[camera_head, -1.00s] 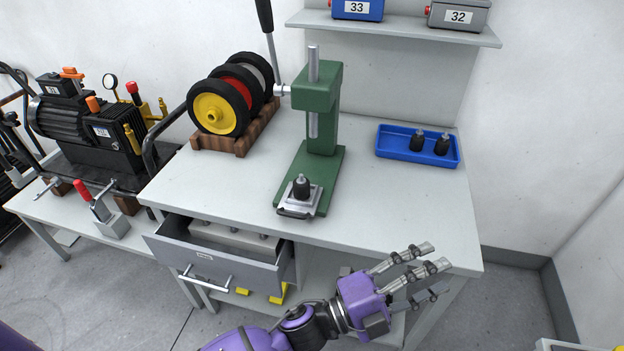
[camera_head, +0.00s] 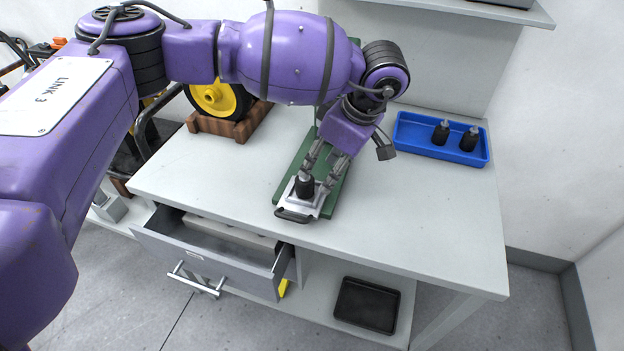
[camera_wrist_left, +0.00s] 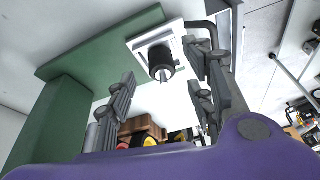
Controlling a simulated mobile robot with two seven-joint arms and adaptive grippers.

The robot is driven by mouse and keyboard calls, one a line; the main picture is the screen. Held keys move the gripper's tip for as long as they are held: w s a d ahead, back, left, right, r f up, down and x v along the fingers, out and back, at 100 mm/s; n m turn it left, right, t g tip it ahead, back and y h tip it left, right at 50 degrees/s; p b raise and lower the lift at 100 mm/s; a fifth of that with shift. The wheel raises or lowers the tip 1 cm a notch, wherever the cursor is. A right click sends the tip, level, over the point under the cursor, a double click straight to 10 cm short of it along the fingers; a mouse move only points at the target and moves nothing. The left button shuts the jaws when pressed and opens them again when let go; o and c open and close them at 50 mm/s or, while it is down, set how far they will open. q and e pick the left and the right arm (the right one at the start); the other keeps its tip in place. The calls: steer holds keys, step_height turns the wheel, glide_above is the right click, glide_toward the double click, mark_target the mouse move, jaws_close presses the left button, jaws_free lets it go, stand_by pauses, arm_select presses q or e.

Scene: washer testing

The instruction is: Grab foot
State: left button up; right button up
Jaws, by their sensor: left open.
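A black rubber foot (camera_head: 304,187) with a short stud stands upright on the small metal plate (camera_head: 314,207) at the front of the green press base (camera_head: 337,187). My left gripper (camera_head: 317,178) is open and reaches down over the plate from behind, its fingertips close by the foot. In the left wrist view the foot (camera_wrist_left: 161,62) lies in the gap between the spread fingers (camera_wrist_left: 163,82), apparently untouched. Two more black feet (camera_head: 441,133) (camera_head: 469,139) stand in the blue tray (camera_head: 412,141). My right gripper is out of view.
My left arm hides most of the press column and the wheels behind it. An open drawer (camera_head: 207,249) juts out below the table's front edge. A black tray (camera_head: 367,305) lies on the lower shelf. The tabletop (camera_head: 430,220) on the right is clear.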

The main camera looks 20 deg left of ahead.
mark_target(305, 186)
arm_select(q)
steer(key=a+f, duration=0.1)
steer(key=f, duration=0.1)
steer(key=w+a+f, duration=0.1)
steer(key=f, duration=0.1)
steer(key=a+f, duration=0.1)
steer(key=a, duration=0.1)
steer(key=shift+w+a+f+p, duration=0.1)
steer(key=shift+w+f+p, duration=0.15)
steer(key=shift+f+p, duration=0.15)
steer(key=c, duration=1.2)
steer(key=shift+o, duration=0.2)
steer(key=shift+r, duration=0.1)
